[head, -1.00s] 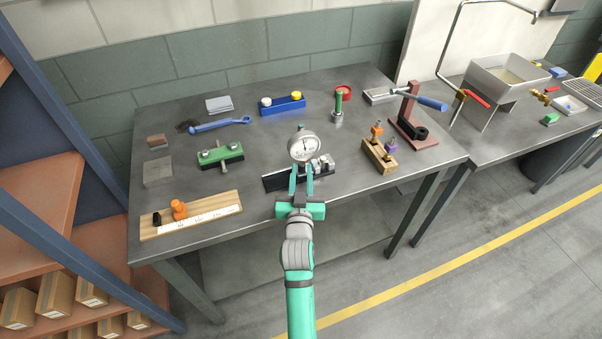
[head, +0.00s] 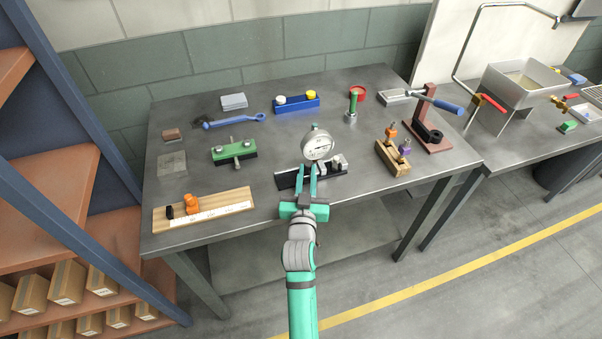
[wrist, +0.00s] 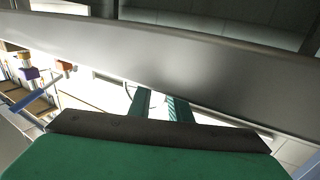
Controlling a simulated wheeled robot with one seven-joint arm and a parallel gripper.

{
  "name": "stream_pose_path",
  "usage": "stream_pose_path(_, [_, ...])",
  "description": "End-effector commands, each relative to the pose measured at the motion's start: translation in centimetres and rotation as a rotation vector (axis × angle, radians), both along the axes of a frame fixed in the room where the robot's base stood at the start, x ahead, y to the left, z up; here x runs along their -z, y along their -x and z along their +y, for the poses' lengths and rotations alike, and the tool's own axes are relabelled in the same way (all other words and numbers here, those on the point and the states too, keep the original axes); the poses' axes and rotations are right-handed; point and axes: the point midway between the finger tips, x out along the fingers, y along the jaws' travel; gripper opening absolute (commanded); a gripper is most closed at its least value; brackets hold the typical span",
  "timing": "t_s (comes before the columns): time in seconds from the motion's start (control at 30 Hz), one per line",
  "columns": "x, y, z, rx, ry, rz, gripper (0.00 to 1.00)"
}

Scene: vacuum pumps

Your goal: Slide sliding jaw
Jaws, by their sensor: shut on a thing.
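My gripper (head: 307,183) is in front of a round white-faced dial gauge (head: 317,145) at the front middle of the bench. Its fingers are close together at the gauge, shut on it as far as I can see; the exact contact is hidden. In the wrist view a wide grey metal surface (wrist: 170,62) crosses just beyond the two green fingers (wrist: 157,105). Behind the fingers lies a black rail (head: 290,180) with a metal block (head: 341,162) at its right. An orange piece (head: 192,203) and a black block (head: 170,212) sit on a wooden scale board (head: 238,195). Which part is the sliding jaw is unclear.
A green clamp fixture (head: 233,151) lies behind left, a blue wrench (head: 235,121) beyond it. A wooden block with orange and purple knobs (head: 393,160) and a brown press (head: 428,134) stand right. Bare bench lies between board and rail.

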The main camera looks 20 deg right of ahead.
Motion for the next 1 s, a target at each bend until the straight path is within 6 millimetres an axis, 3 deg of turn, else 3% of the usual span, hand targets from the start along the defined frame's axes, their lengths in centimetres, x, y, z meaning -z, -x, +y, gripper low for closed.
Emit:
stream_pose_path(0.23, [0.1, 0.1, -0.1, 0.002, -0.001, 0.002, 0.0])
stream_pose_path(0.27, [0.1, 0.1, -0.1, 0.002, -0.001, 0.002, 0.22])
stream_pose_path(0.3, [0.1, 0.1, -0.1, 0.002, -0.001, 0.002, 0.25])
stream_pose_path(0.67, [0.1, 0.4, 0.1, 0.001, 0.0, 0.002, 0.25])
stream_pose_path(1.0, [0.2, 4.8, 2.1, 0.001, 0.001, 0.005, 0.25])
